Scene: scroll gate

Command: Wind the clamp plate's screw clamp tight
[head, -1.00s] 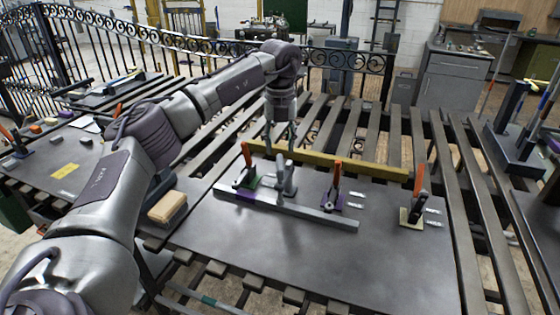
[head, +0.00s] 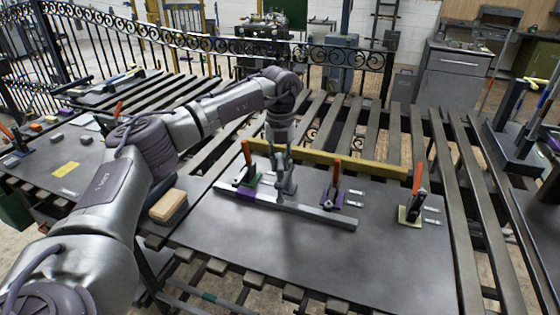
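The clamp plate (head: 310,245) is a dark, flat sheet on the slatted bench. A grey metal bar (head: 318,212) lies across it. The grey screw clamp (head: 288,188) stands upright at the bar, between a green-based clamp (head: 247,172) and a purple-based clamp (head: 333,193), both with orange handles. My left gripper (head: 281,163) points down at the top of the screw clamp and overlaps it. The fingertips are small and blend with the grey clamp, so I cannot tell whether they grip it. My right gripper is out of view.
A yellow bar (head: 335,164) runs behind the clamps. A beige-based clamp (head: 412,205) with an orange handle stands at the right. The plate's front area is clear.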

